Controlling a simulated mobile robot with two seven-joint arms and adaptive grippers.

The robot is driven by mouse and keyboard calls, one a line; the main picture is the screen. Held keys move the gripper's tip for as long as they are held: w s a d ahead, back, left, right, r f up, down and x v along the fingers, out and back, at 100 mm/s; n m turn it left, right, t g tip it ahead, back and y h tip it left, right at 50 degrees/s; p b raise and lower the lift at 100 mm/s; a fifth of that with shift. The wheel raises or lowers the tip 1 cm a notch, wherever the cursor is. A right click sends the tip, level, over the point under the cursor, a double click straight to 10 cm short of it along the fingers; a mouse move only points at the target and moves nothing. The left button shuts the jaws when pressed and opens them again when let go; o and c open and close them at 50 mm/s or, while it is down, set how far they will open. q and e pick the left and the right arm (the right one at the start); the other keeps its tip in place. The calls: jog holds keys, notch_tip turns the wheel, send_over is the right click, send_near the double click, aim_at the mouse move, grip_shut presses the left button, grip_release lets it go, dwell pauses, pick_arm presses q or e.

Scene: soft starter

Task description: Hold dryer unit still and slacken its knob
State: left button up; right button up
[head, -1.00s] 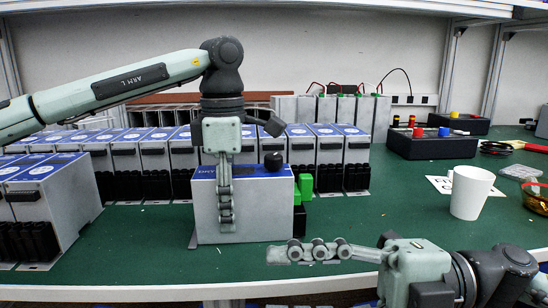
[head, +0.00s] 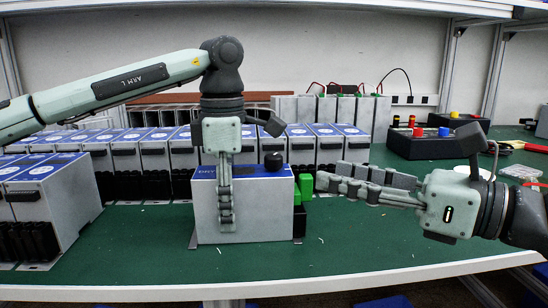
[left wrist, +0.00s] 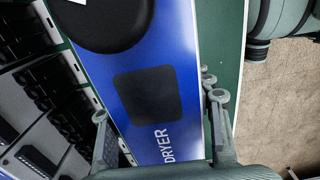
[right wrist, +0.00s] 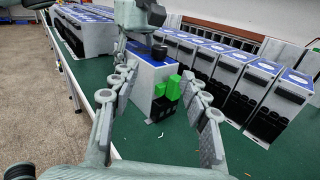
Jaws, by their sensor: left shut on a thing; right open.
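The dryer unit (head: 265,218) is a pale box with a blue top, standing upright on the green bench. Its round black knob (head: 273,161) sits at the right of the top; it shows large in the left wrist view (left wrist: 110,18) and small in the right wrist view (right wrist: 159,51). My left gripper (head: 226,220) points down and is shut on the dryer unit, one finger on each side. The "DRYER" label shows between its fingers in the left wrist view. My right gripper (head: 332,180) is open and empty, right of the unit, pointing left, lower than the knob.
Green connectors (head: 305,187) stick out from the unit's right side, close to my right fingertips. A row of similar units (head: 330,150) stands behind, and more (head: 45,205) stand at left. A dark box with coloured terminals (head: 432,145) is at back right. The front bench strip is clear.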

aim_at(281, 160)
jog(key=shift+n, duration=0.4)
jog(key=x, duration=1.2)
jog(key=shift+s+r, duration=0.1)
jog(key=shift+r, duration=0.3)
grip_shut()
